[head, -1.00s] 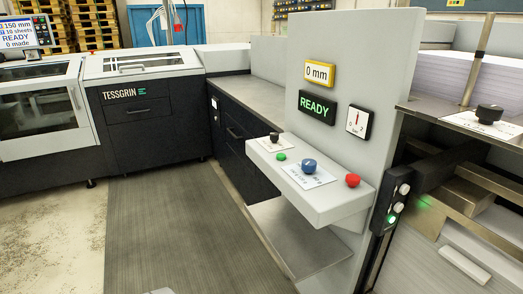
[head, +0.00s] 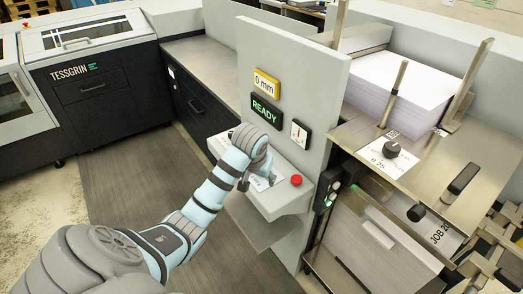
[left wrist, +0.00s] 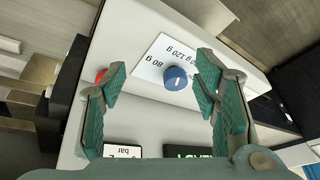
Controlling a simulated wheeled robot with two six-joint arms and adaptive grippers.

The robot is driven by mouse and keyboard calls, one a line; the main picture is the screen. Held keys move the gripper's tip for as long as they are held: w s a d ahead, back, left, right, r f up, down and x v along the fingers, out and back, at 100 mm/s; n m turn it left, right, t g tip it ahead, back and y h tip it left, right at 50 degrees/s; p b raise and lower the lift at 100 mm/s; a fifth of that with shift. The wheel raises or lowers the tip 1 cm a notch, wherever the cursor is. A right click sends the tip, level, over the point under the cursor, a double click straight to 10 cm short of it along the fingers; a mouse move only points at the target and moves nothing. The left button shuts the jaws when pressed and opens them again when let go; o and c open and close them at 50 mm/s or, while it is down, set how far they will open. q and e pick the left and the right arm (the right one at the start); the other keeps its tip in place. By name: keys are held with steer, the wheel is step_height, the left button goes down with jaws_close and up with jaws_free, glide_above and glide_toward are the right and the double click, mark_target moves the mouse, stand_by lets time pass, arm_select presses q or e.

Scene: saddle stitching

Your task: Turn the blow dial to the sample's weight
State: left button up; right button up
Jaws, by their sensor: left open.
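The blue dial (left wrist: 177,78) stands on a white card (left wrist: 152,62) that reads "80 g" and "120 g"; a third mark is too unclear to read. A white pointer line shows on the dial. My left gripper (left wrist: 160,75) is open above the grey control shelf (left wrist: 130,22). In the left wrist view the dial shows between its fingers, nearer the right one, with no contact visible. In the head view my left gripper (head: 256,172) hides the dial and covers much of its card. No sample can be made out. My right gripper is not in view.
A red button (head: 296,180) sits on the shelf beside the dial. A paper stack (head: 400,85) and a black knob (head: 392,149) are at the right.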

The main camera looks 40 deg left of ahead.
arm_select(q)
steer(key=w+a+r+n, duration=0.2)
steer(key=w+a+r, duration=0.2)
steer(key=w+r, duration=0.15)
steer(key=x, duration=1.3)
steer(key=shift+s+a+f, duration=0.15)
steer(key=shift+s+f, duration=0.05)
steer(key=shift+s, duration=0.1)
steer(key=shift+c, duration=0.5)
steer(key=c, duration=1.1)
steer(key=shift+o, duration=0.2)
